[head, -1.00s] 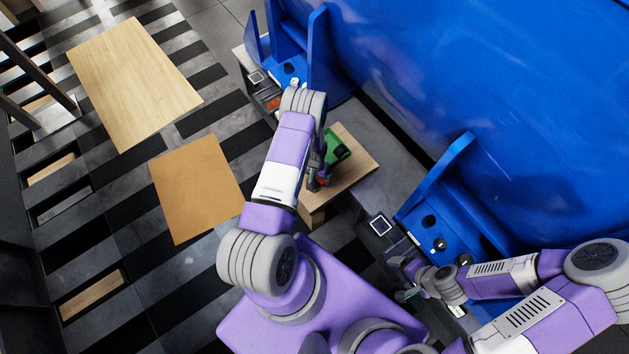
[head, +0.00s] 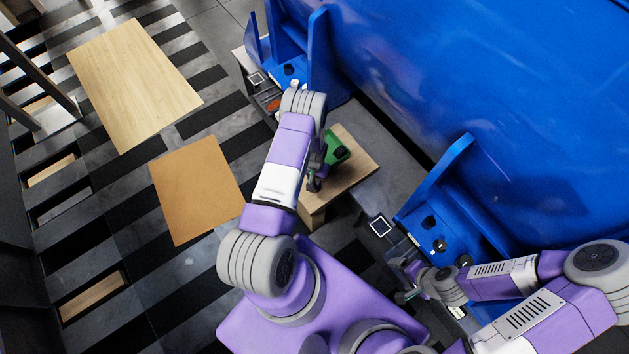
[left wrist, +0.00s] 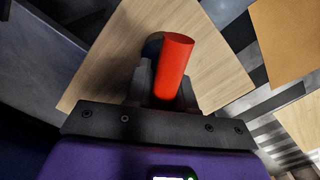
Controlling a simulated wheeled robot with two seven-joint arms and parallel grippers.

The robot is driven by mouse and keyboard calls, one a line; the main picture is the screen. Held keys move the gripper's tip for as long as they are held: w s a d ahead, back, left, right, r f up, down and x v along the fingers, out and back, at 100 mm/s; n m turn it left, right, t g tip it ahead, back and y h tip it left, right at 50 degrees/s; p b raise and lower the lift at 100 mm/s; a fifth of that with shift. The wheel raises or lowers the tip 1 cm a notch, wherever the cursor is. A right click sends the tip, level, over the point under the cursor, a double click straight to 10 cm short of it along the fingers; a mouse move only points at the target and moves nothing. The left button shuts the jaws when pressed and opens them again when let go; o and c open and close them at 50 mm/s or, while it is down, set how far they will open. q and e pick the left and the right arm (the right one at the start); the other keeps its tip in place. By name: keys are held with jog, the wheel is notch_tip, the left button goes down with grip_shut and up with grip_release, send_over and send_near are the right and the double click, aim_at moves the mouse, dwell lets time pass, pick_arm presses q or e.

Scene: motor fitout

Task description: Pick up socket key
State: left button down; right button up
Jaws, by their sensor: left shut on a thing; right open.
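The socket key (left wrist: 175,68) shows in the left wrist view as a plain red cylinder, its handle by the look of it. It stands out from between the dark fingers of my left gripper (left wrist: 165,90), which is shut on it. The rest of the key is hidden. In the head view my left gripper (head: 316,178) is over the near left side of a small wooden table (head: 350,175), largely covered by my own arm. I cannot make out the key there. My right gripper (head: 404,294) is open at the lower right, near a blue fixture, and looks empty.
A green object (head: 335,149) sits on the wooden table, close to my left gripper. Blue upright fixtures (head: 440,180) and a large blue body (head: 500,80) fill the right. A pale board (head: 135,80) and an orange-brown board (head: 195,190) lie at the left.

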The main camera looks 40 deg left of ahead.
pick_arm(q)
jog(key=shift+r, duration=0.1)
notch_tip(320, 180, up, 10)
jog(key=p, duration=0.3)
jog(key=shift+w, duration=0.1)
dwell(1.5)
